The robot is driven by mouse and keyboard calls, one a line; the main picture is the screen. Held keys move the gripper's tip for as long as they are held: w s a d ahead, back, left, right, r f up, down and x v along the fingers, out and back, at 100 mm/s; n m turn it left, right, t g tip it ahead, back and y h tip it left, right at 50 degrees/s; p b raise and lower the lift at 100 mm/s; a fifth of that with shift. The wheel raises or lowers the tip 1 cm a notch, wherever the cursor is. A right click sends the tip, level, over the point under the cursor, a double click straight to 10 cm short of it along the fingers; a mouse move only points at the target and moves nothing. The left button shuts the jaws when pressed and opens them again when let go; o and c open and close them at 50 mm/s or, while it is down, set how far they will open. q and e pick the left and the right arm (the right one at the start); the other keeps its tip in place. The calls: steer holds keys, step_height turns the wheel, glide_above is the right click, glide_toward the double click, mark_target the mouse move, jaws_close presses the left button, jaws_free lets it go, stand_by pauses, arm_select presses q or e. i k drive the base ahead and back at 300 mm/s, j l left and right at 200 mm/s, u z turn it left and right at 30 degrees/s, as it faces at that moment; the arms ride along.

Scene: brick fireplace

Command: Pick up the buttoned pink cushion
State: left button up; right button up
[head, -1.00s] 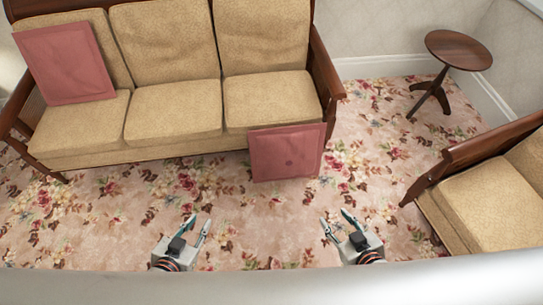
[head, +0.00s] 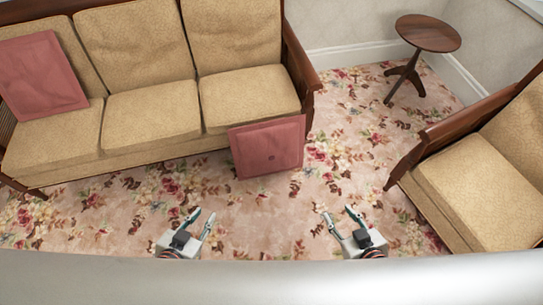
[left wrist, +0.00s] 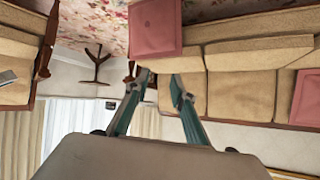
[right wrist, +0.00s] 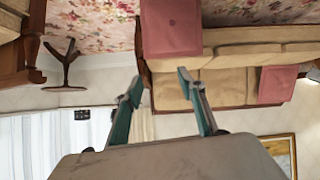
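The buttoned pink cushion (head: 267,147) leans against the front right end of the sofa, its lower edge at the floor, with a button near its middle. It also shows upside down in the left wrist view (left wrist: 155,28) and the right wrist view (right wrist: 171,27). A second pink cushion (head: 40,76), with no button visible, rests on the sofa's left seat. My left gripper (head: 203,218) is open and empty, in front of the sofa and apart from the cushion. My right gripper (head: 339,216) is open and empty, lower right of the buttoned cushion.
The tan sofa (head: 152,112) with wooden arms spans the upper left. A tan armchair (head: 470,185) stands at the right. A small round wooden table (head: 428,33) is at the upper right. Flowered carpet (head: 345,150) lies free between sofa and armchair.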

mark_target(259, 150)
steer(key=j+z, duration=0.2)
steer(key=z, duration=0.9)
steer(key=j+z, duration=0.75)
steer(key=j, duration=0.2)
steer(key=k+j+z, duration=0.1)
steer(key=j, duration=0.2)
steer(key=k+j+z, duration=0.1)
steer(key=j, duration=0.2)
steer(key=k+j+z, duration=0.15)
steer(key=j, duration=0.15)
steer(key=k+j, duration=0.1)
steer(key=j, duration=0.4)
steer(key=k+j, duration=0.1)
steer(key=j, duration=0.35)
steer(key=i+j, duration=0.25)
steer(key=z, duration=0.05)
